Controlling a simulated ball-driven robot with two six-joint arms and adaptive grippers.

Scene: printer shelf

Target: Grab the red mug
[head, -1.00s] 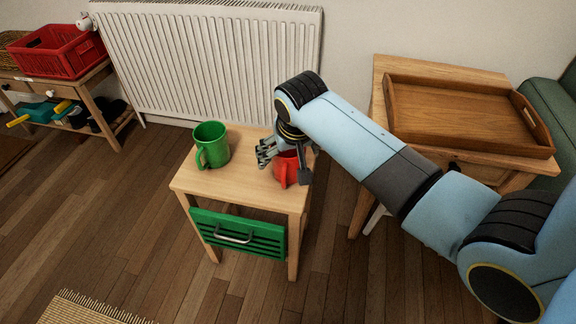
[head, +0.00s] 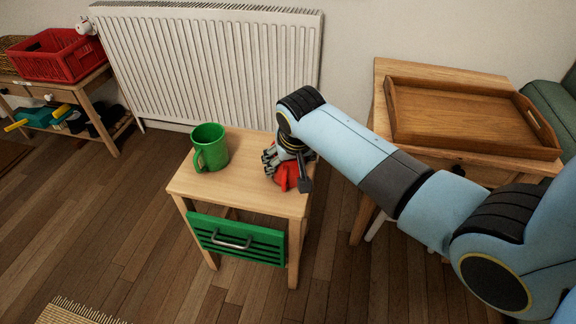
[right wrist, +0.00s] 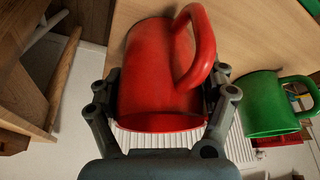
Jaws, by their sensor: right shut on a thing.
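The red mug (head: 284,177) is at the right side of the small wooden table (head: 240,193) in the head view, mostly hidden by my right gripper (head: 286,172). In the right wrist view the red mug (right wrist: 160,80) fills the middle, its handle toward the upper right. The right gripper's fingers (right wrist: 161,105) lie on both sides of its body, shut on it. I cannot tell whether the mug still touches the tabletop. My left gripper is not in view.
A green mug (head: 210,147) stands upright on the table's left side, apart from the red one; it also shows in the right wrist view (right wrist: 272,103). A wooden tray (head: 460,118) rests on the right-hand cabinet. A white radiator (head: 210,65) is behind. Bare tabletop lies between and before the mugs.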

